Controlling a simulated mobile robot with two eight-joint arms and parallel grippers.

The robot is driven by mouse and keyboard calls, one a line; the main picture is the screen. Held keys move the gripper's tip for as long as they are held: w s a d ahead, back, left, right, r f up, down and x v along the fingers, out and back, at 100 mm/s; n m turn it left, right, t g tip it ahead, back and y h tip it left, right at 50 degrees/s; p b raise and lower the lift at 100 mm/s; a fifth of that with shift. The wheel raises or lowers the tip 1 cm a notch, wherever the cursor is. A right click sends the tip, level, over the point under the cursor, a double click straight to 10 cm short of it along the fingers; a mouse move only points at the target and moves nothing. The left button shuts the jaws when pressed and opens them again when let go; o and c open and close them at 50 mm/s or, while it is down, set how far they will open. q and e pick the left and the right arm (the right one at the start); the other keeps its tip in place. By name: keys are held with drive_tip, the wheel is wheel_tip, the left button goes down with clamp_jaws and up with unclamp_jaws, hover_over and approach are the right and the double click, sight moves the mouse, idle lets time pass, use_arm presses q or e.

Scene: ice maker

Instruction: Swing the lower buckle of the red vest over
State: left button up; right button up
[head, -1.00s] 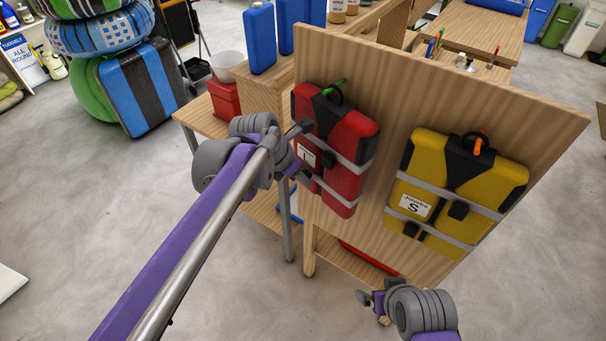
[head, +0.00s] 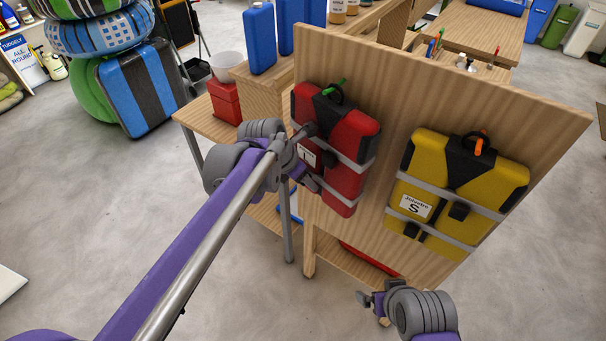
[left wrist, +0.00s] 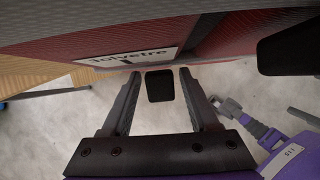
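The red vest (head: 348,180) hangs on the wooden panel, with two grey straps across it and a white label on its left side. The upper strap's black buckle (head: 328,160) shows. In the head view my left gripper (head: 312,184) is at the vest's lower left edge and hides the lower buckle. In the left wrist view a black buckle (left wrist: 159,86) lies between the tips of my open left gripper (left wrist: 161,76), below the label; I cannot tell whether the fingers touch it. My right gripper (head: 368,299) looks open and empty, low in front of the panel.
A yellow vest (head: 455,190) hangs to the right on the same wooden panel (head: 400,95). A wooden workbench with blue canisters (head: 260,38) and a red box (head: 224,100) stands behind at the left. The floor in front is clear.

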idle(0.3)
use_arm(q)
drive_tip(key=p+v, duration=0.4)
drive_tip(key=v, duration=0.3)
drive_tip(key=shift+s, duration=0.1)
idle(0.4)
